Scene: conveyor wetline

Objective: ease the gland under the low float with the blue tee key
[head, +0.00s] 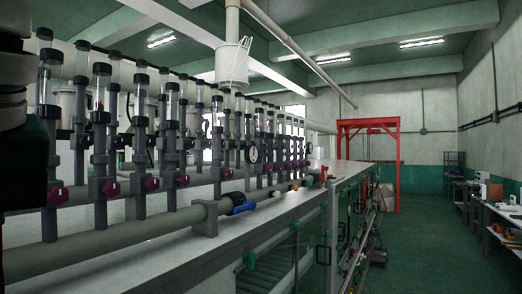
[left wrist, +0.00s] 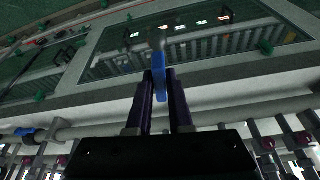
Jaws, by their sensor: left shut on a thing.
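My left gripper (left wrist: 161,76) is shut on the blue tee key (left wrist: 159,88), which sticks out past the dark fingertips in the left wrist view. A greyish end shows beyond the blue part, too dim to make out. In the head view a row of clear sight tubes (head: 45,91) stands on grey pipes, with magenta knobs (head: 110,188) low on the stems. I cannot tell which tube has the low float, and its gland is not clear. A dark part of my arm fills the head view's left edge; the key does not show there. My right gripper is not in view.
A blue fitting (head: 243,207) sits on the long grey pipe (head: 135,232) in front of the tubes. The pale ledge (head: 190,256) has bare stretches. A red gantry (head: 368,124) stands far back; green floor lies right.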

